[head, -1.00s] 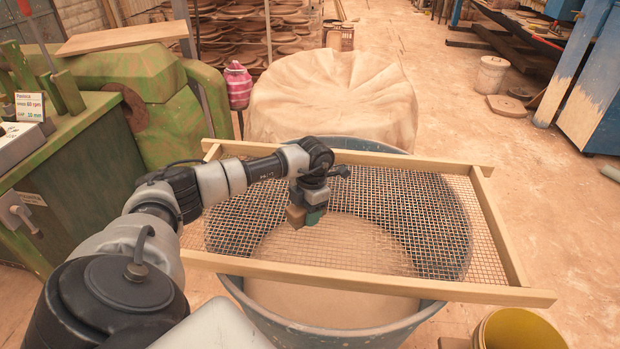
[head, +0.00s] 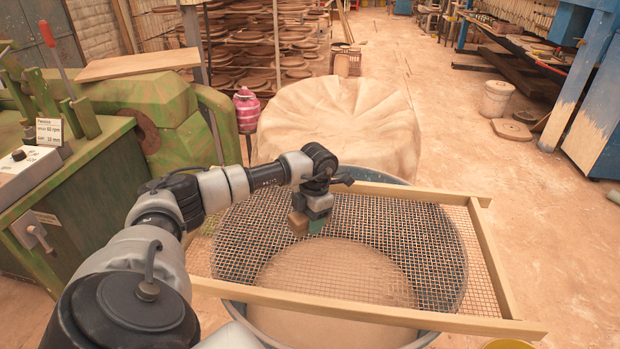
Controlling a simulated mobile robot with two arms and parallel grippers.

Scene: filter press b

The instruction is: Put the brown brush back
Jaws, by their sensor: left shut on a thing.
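My left gripper (head: 310,226) hangs over the wooden-framed mesh sieve (head: 370,309), in the left half of its mesh. It is shut on a small brown block (head: 298,223), which I take to be the brown brush; only part of it shows. A teal patch shows beside the block at the fingertips, and I cannot tell what it belongs to. I cannot tell how high the gripper is above the mesh. The sieve lies across the rim of a large blue-grey tub (head: 461,238) with pale material inside. My right gripper is not in view.
A cloth-covered round container (head: 335,125) stands behind the tub. A green machine (head: 150,115) with a control box (head: 25,170) is at the left. A pink striped jar (head: 247,108) stands between them. A white bucket (head: 496,98) is at the right. The floor right of the tub is clear.

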